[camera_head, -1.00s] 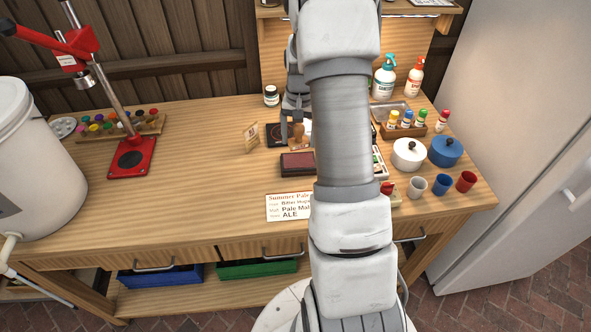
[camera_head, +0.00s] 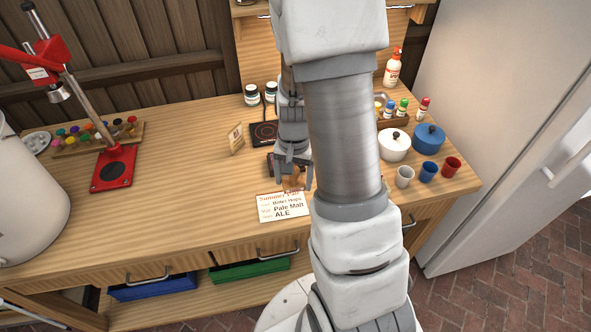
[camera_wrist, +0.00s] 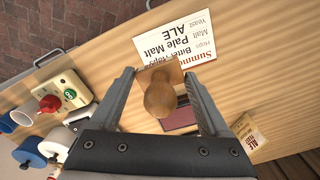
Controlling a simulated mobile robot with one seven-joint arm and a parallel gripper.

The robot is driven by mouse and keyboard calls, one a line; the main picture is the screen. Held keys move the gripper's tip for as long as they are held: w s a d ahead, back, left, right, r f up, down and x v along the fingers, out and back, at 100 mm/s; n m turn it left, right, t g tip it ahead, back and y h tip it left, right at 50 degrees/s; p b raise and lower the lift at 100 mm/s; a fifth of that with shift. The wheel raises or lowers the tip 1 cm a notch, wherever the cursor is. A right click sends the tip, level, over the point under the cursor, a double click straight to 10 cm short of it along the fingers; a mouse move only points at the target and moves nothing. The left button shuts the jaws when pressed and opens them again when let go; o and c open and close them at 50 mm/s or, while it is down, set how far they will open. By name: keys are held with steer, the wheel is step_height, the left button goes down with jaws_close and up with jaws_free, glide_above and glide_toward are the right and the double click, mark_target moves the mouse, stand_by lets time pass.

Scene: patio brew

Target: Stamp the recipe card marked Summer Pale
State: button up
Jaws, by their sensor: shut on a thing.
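The Summer Pale recipe card (camera_head: 283,209) lies flat near the table's front edge, its printed lines readable. It also shows at the top of the wrist view (camera_wrist: 185,42). My gripper (camera_head: 293,174) is shut on a wooden-handled stamp (camera_head: 294,183), just behind the card's far edge in the head view. In the wrist view, the stamp's round handle (camera_wrist: 160,98) is between my fingers, and its square base overlaps the card's edge. I cannot tell whether it touches the card. A dark red ink pad (camera_wrist: 181,118) lies behind the stamp, mostly hidden by my gripper in the head view.
A small ALE packet (camera_head: 236,140) and a dark hot plate (camera_head: 264,133) stand behind. A red press (camera_head: 113,168) is at left. Pots (camera_head: 428,139) and cups (camera_head: 428,172) are at right. Tabletop left of the card is clear.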

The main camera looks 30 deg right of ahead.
mark_target(294, 202)
steer(key=shift+f+b, duration=2.2)
steer(key=shift+f, duration=0.7)
steer(key=o, duration=0.9)
steer(key=shift+c, duration=0.2)
steer(key=c, duration=0.9)
steer(key=shift+o, duration=0.2)
steer(key=shift+f+b, duration=0.55)
steer(key=shift+f, duration=0.1)
steer(key=shift+r+p, duration=2.7)
steer(key=shift+r, duration=0.85)
